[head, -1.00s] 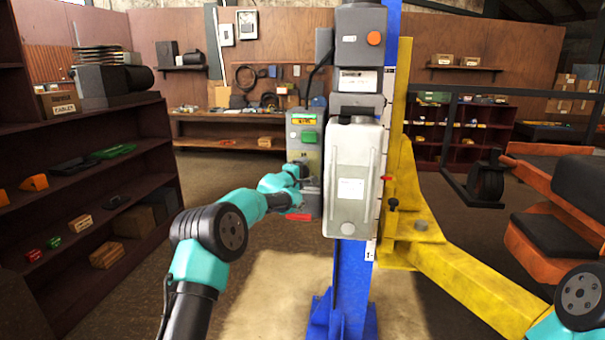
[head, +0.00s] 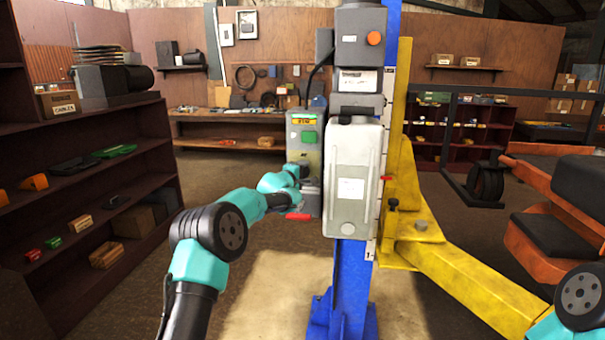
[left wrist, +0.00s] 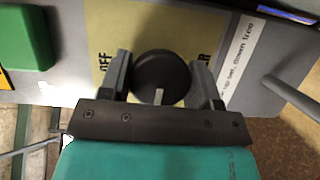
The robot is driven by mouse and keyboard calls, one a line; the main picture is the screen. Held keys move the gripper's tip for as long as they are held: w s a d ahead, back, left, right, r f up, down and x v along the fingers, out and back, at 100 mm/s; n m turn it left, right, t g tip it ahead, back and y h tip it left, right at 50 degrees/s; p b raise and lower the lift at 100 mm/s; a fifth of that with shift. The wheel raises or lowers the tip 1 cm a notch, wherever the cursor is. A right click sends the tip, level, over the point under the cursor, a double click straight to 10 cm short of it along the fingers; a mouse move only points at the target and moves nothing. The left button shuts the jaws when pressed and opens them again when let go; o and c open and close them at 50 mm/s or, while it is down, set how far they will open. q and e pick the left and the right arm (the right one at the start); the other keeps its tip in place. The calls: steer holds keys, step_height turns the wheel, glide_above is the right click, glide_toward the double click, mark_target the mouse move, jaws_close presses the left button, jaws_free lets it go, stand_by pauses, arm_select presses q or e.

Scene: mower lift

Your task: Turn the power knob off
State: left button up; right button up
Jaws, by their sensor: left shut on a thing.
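The power knob (left wrist: 160,76) is a round black dial with a pale pointer mark, seen in the left wrist view on a yellow label plate (left wrist: 128,24). The word OFF shows to its left; a partly hidden word shows to its right. My left gripper (left wrist: 162,85) is shut on the knob, one finger on each side of it. The pale mark points down in that picture, toward my gripper's body. In the head view the grey control box (head: 304,140) stands left of the blue post, with my left gripper (head: 300,182) at its lower part. The knob is hidden there.
A green button (head: 309,137) and a small lit display (head: 304,121) sit on the box above my gripper. A red-handled lever (head: 298,216) is below it. The blue post (head: 352,270), grey tank (head: 352,210) and yellow lift arm (head: 470,285) stand to the right.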

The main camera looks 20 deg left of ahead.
arm_select(q)
steer(key=shift+m+g+y, duration=0.45)
steer(key=shift+m+g, duration=0.05)
steer(key=shift+m, duration=0.85)
steer(key=shift+m+g+y, duration=0.45)
steer(key=shift+m+g, duration=0.05)
steer(key=shift+m, duration=0.85)
steer(key=o, duration=0.9)
steer(key=shift+s+r, duration=0.1)
steer(key=shift+s, duration=0.05)
